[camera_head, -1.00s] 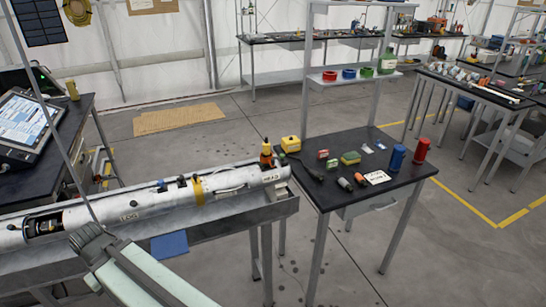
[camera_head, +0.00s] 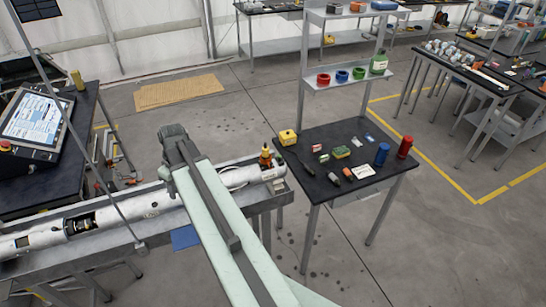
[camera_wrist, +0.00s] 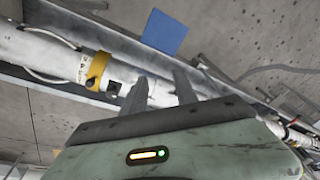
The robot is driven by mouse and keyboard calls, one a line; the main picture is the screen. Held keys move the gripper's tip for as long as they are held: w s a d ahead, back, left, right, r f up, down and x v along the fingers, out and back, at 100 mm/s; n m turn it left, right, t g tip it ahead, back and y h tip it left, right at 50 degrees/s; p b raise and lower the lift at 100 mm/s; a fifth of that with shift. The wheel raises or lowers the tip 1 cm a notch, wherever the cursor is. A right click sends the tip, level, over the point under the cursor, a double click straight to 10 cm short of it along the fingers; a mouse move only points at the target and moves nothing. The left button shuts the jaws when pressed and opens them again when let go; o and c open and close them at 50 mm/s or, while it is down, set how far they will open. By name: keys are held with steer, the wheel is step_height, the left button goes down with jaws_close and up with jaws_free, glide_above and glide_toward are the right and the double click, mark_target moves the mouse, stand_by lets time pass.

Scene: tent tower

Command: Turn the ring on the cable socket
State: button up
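A long white tube (camera_head: 140,206) lies in a grey trough, with my arm across its middle. In the wrist view the tube (camera_wrist: 40,52) carries a yellow band (camera_wrist: 97,70), a small dark square recess (camera_wrist: 113,88) beside it, and a thin white cable (camera_wrist: 48,36). I cannot make out the cable socket or its ring for certain. My gripper (camera_wrist: 158,88) is open, its two grey fingers apart with nothing gripped. It is over the tube, to the right of the yellow band in the wrist view. In the head view my arm hides the fingers.
An orange-and-black bottle (camera_head: 265,159) stands at the tube's right end. A black table (camera_head: 330,198) to the right holds small parts and blue and red cylinders. A tablet (camera_head: 38,118) stands at left. A thin rod crosses the left side.

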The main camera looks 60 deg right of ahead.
steer(key=s+d+t, duration=0.1)
steer(key=s+d, duration=0.2)
steer(key=d, duration=0.4)
steer(key=s+d, duration=0.2)
steer(key=d, duration=0.6)
steer(key=n+t, duration=0.1)
steer(key=t, duration=0.1)
glide_toward(267, 160)
steer(key=s+a, duration=0.2)
steer(key=s, duration=0.1)
steer(key=shift+h, duration=0.3)
steer(key=b+x, duration=0.7)
steer(key=shift+w+a+f, duration=0.1)
steer(key=shift+a, duration=0.25)
jaws_close()
